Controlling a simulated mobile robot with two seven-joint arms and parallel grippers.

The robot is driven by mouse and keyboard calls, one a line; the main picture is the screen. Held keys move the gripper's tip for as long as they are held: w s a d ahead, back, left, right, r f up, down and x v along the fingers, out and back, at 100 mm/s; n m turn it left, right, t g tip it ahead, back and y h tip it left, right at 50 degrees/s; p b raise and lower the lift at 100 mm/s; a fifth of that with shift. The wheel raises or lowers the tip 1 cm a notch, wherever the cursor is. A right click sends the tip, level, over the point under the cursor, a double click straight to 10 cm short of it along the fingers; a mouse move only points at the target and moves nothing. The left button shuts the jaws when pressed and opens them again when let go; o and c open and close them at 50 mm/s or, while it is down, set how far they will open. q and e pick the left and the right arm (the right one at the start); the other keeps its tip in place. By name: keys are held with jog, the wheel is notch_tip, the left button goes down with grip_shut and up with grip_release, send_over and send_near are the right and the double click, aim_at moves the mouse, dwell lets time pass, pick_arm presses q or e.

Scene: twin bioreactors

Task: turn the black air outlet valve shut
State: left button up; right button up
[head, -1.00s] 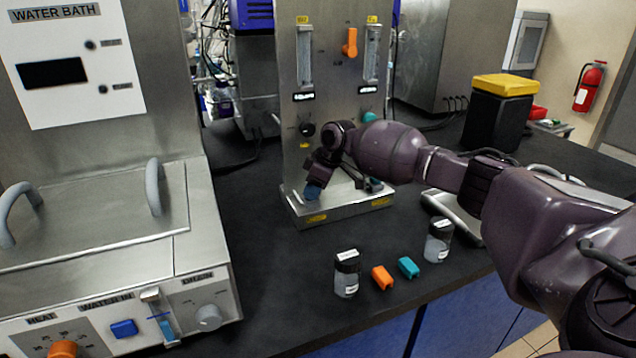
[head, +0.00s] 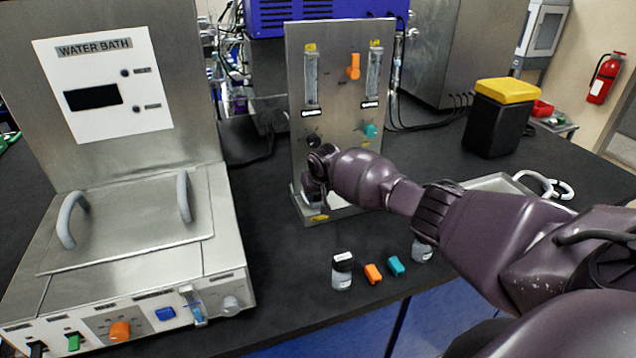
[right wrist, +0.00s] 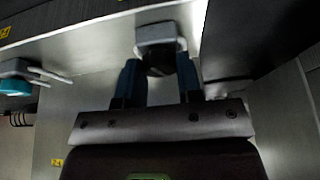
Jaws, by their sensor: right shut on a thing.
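The steel flow panel (head: 336,100) stands on the counter in the head view. A black round knob (head: 312,140) shows on its left side, just above my right wrist, and a teal knob (head: 371,130) sits to its right. My right gripper (head: 312,198) is low in front of the panel, its fingertips hidden there. In the right wrist view, the blue fingers of that gripper (right wrist: 158,72) are shut on the black valve (right wrist: 157,62), beside a grey block-like part (right wrist: 156,34). Something teal (right wrist: 14,86) is at the left edge. My left gripper is not in view.
A water bath (head: 130,215) fills the left. Small jars (head: 342,272) stand at the counter front with an orange piece (head: 373,273) and a teal piece (head: 397,266) nearby. A black box with a yellow lid (head: 495,120) stands at the right rear.

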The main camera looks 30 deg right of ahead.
jog(key=shift+a+m+h+p, duration=0.15)
jog(key=shift+m+h+p, duration=0.25)
jog(key=shift+m, duration=0.8)
jog(key=shift+f+m+g, duration=0.1)
jog(key=shift+m+g, duration=0.2)
jog(key=shift+m, duration=0.2)
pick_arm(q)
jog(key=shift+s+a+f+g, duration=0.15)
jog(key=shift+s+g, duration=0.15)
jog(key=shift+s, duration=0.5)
pick_arm(e)
jog(key=shift+m+h, duration=0.3)
jog(key=shift+m, duration=0.2)
jog(key=o, duration=0.9)
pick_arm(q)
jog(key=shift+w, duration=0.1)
pick_arm(e)
jog(key=shift+r, duration=0.25)
